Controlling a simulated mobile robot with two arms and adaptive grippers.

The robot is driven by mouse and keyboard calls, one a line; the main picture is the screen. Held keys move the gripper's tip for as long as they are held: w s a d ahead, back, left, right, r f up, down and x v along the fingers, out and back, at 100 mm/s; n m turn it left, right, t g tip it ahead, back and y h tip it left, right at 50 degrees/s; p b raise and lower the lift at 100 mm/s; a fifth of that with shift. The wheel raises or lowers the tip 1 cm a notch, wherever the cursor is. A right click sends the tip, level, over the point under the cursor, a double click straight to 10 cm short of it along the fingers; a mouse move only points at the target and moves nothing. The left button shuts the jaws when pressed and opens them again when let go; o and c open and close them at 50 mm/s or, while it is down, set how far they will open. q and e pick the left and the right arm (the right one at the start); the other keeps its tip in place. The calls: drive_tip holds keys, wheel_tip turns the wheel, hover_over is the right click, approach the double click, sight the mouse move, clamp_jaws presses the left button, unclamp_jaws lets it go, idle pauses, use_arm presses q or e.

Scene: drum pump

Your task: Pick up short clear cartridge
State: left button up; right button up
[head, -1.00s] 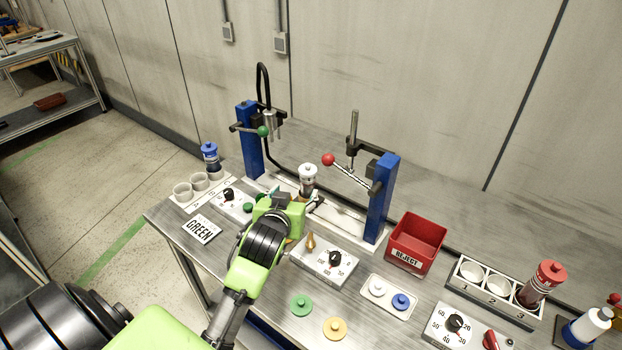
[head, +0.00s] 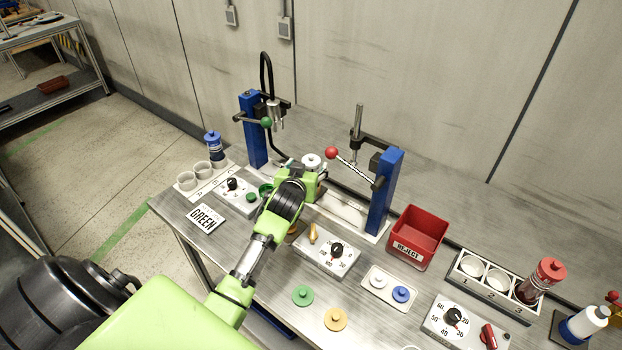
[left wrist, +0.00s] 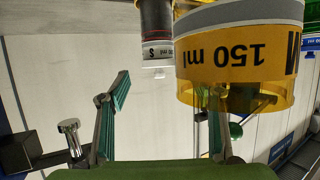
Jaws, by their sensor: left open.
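The cartridge with a white cap and clear upper part (head: 311,160) stands on the plate between the two blue posts in the head view. Its lower part is hidden behind my left gripper (head: 318,184). The gripper is open, close in front of it. In the left wrist view the two fingers (left wrist: 165,110) stand apart. An amber cylinder marked 150 ml (left wrist: 235,60) looms close at the right finger; I cannot tell if they touch. My right gripper is not in view.
A blue post (head: 252,130) with a green-knobbed lever and another (head: 384,192) with a red-knobbed lever flank the gripper. A red reject bin (head: 417,238) and a rack with a red cartridge (head: 545,280) are right. A blue-capped cartridge (head: 213,145) is left.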

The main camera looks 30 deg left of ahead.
sight(311, 161)
use_arm(q)
drive_tip(key=shift+p+x, duration=0.4)
drive_tip(key=shift+x, duration=1.55)
drive_tip(key=shift+s+d, duration=0.1)
drive_tip(key=shift+r, duration=0.1)
drive_tip(key=c, duration=1.7)
